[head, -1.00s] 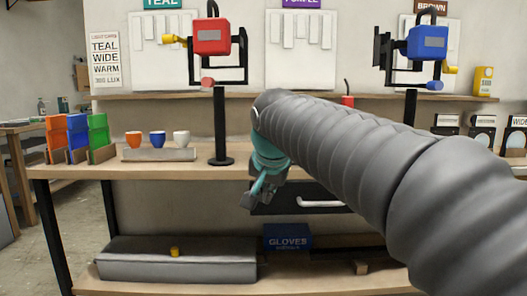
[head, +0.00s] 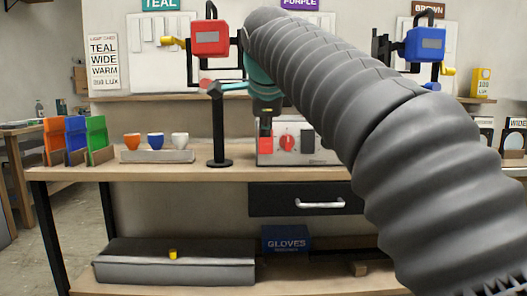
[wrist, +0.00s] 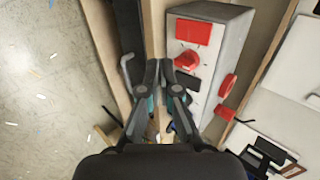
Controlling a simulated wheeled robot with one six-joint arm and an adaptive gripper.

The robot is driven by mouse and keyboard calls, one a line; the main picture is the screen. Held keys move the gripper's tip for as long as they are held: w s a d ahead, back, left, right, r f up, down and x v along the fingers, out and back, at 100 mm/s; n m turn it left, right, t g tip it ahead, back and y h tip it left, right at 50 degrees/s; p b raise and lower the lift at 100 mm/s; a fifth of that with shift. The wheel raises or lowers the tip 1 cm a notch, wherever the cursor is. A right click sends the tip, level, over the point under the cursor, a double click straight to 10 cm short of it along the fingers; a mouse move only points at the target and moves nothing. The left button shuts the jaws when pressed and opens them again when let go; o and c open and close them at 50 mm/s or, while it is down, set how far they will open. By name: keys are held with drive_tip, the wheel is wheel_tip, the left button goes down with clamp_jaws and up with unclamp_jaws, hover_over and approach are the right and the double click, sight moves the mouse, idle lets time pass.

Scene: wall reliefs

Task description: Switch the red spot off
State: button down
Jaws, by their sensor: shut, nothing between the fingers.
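The red spot (head: 211,38) is a boxy red lamp in a black yoke with a yellow knob, on a black stand on the bench. I cannot tell from its face whether it is lit. A pale control box (head: 265,158) stands on the bench right of the stand, with a red round knob (head: 287,138) on its front. The box (wrist: 232,45) also shows in the wrist view with red controls. My gripper (head: 266,130) points down in front of the box's left part. In the wrist view its fingertips (wrist: 162,68) are together and empty, beside the red knob (wrist: 187,60).
A blue lamp (head: 426,42) stands at the right, partly behind my arm. A black drawer (head: 285,201) with a pale handle is below the bench top.

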sight(264, 150)
drive_tip(key=shift+f, duration=0.1)
drive_tip(key=x, duration=0.8)
drive_tip(key=w+r+x, duration=0.1)
drive_tip(key=x, duration=0.3)
drive_tip(key=shift+w+r, duration=0.1)
drive_tip(key=shift+w, duration=0.7)
